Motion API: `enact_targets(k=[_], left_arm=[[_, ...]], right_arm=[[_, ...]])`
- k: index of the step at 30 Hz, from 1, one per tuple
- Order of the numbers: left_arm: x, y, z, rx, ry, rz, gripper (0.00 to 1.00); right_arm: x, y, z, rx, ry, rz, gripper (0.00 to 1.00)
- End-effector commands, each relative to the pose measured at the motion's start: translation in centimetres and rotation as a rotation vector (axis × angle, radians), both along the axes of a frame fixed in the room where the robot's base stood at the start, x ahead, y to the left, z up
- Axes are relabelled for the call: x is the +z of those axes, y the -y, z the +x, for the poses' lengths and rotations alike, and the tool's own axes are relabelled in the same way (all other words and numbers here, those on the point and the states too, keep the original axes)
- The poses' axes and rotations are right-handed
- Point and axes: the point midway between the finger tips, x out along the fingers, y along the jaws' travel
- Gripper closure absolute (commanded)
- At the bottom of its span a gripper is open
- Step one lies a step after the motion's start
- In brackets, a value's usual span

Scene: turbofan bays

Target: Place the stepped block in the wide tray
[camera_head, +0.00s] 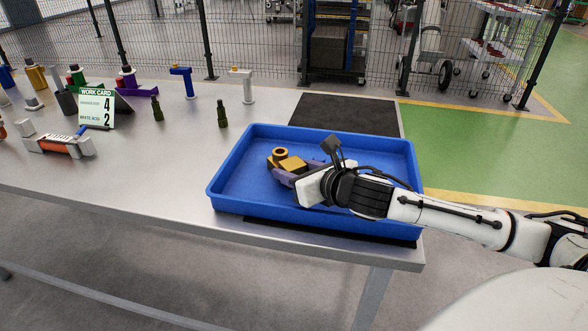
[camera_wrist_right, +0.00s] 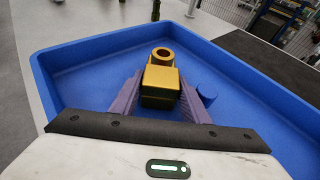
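The stepped block (camera_head: 292,164) is gold, with a squared body and a round ring-shaped end. It is in the wide blue tray (camera_head: 237,165) in the head view, near its middle. My right gripper (camera_head: 296,172) reaches in from the right, its purple fingers on both sides of the block. In the right wrist view the block (camera_wrist_right: 160,86) sits between the fingertips, which appear to touch its sides. Whether it rests on the tray floor is unclear. A short blue cylinder (camera_wrist_right: 207,93) shows beside the right-hand finger there. My left gripper is not in view.
A work card (camera_head: 96,108) and several coloured parts fill the table's left. A wire fence (camera_head: 260,45) runs behind.

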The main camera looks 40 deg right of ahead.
Motion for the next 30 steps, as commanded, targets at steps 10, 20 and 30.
enact_targets(k=[10, 20, 30], left_arm=[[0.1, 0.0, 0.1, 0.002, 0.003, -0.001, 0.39], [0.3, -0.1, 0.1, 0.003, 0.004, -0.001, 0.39], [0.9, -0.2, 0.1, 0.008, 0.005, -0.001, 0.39]], right_arm=[[0.3, 0.0, 0.0, 0.0, 0.001, 0.0, 0.53], [1.6, -0.2, -3.7, 0.001, -0.005, -0.005, 0.53], [3.2, -0.4, -7.2, -0.001, -0.005, -0.001, 0.53]])
